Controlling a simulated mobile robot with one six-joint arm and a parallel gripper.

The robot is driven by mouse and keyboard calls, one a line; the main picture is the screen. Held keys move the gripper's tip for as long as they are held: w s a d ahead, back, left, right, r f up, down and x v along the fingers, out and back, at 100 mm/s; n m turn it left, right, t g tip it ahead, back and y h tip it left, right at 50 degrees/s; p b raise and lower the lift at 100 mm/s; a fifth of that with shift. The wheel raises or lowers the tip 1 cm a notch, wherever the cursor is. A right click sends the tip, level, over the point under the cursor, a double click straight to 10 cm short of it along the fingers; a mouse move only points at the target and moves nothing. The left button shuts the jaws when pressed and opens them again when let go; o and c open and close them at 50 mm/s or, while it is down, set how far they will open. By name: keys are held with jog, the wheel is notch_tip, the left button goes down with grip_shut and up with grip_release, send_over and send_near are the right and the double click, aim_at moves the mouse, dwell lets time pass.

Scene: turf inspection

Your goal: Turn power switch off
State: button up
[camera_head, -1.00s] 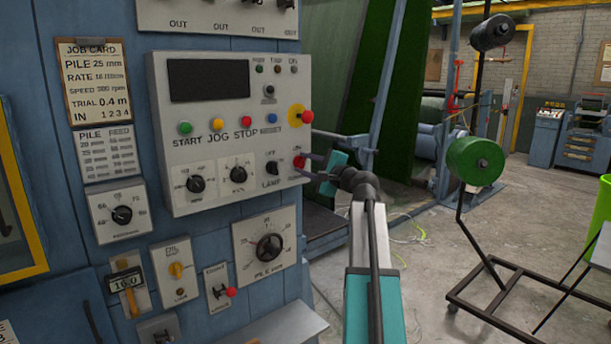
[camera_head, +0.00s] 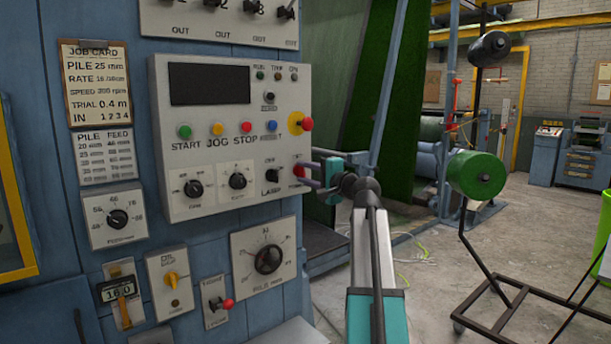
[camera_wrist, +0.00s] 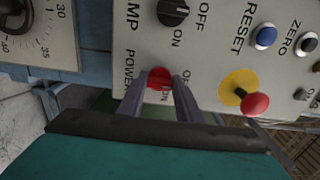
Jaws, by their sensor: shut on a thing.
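The power switch (camera_wrist: 160,78) is a red knob at the lower right of the grey control panel (camera_head: 215,205). In the wrist view it sits between my fingertips, beside the POWER and ON lettering. In the head view the red knob (camera_head: 298,171) shows at the panel's right edge. My gripper (camera_wrist: 160,88) is shut on the power switch, with a finger on each side. In the head view my gripper (camera_head: 308,176) reaches the panel from the right. The fingers hide part of the knob and of its lettering, so its exact setting cannot be read.
The lamp switch (camera_wrist: 172,12) is close beside the power switch. A red emergency button (camera_wrist: 254,103) on a yellow base sticks out nearby. A blue reset button (camera_wrist: 265,37) is also close. A green reel (camera_head: 475,174) on a stand is to the right, over open floor.

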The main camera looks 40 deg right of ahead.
jog(key=o, duration=1)
jog(key=shift+o, duration=0.2)
jog(key=shift+s, duration=0.15)
jog(key=s, duration=1.3)
jog(key=shift+s+b, duration=0.3)
jog(key=shift+b, duration=0.1)
